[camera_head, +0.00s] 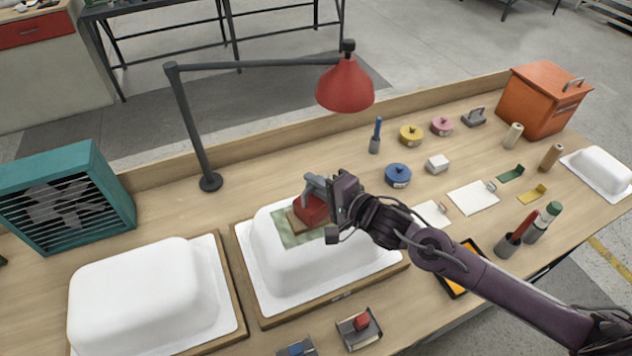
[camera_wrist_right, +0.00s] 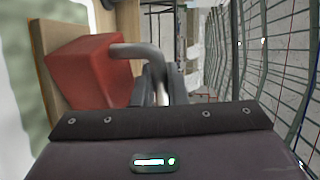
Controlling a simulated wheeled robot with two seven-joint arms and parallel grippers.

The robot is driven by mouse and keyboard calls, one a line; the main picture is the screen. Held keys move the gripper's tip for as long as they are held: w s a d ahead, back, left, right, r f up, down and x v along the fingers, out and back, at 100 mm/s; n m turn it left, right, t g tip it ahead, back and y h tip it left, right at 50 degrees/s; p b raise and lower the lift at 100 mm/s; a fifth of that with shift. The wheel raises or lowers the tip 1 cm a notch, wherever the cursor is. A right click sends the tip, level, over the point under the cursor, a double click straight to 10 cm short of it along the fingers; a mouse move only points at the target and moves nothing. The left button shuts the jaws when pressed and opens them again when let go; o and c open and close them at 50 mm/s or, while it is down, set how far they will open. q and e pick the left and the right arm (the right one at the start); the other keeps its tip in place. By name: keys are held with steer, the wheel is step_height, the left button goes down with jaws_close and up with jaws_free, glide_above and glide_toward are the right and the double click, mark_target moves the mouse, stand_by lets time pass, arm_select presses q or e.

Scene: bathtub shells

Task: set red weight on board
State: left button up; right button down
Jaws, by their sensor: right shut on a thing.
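The red weight (camera_head: 311,209) is a red block with a grey bent handle. It is over the middle white tub shell (camera_head: 325,262), on or just above a small brown board (camera_head: 296,223) lying on a green patch (camera_head: 288,239). My right gripper (camera_head: 331,190) is shut on the handle. In the right wrist view the fingers (camera_wrist_right: 156,86) close on the handle and the red block (camera_wrist_right: 88,72) sits against or very near the tan board (camera_wrist_right: 42,62); I cannot tell if they touch. My left gripper is not in view.
A second white shell (camera_head: 145,290) is at left. A red lamp (camera_head: 345,84) hangs behind, on a grey arm. A teal fan box (camera_head: 65,200) stands at left. Pucks, cards and an orange toolbox (camera_head: 543,98) fill the right. Small clamps (camera_head: 358,328) lie in front.

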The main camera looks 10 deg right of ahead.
steer(key=shift+w+r, duration=0.1)
steer(key=shift+r, duration=0.3)
steer(key=c, duration=1.4)
jaws_free()
steer(key=shift+o, duration=0.2)
steer(key=shift+s+f, duration=0.2)
steer(key=shift+s+f, duration=0.1)
steer(key=shift+f, duration=0.4)
steer(key=b+v, duration=0.1)
steer(key=v, duration=0.6)
steer(key=shift+s+d+r+b, duration=0.25)
steer(key=shift+r+b, duration=0.1)
steer(key=shift+r, duration=0.15)
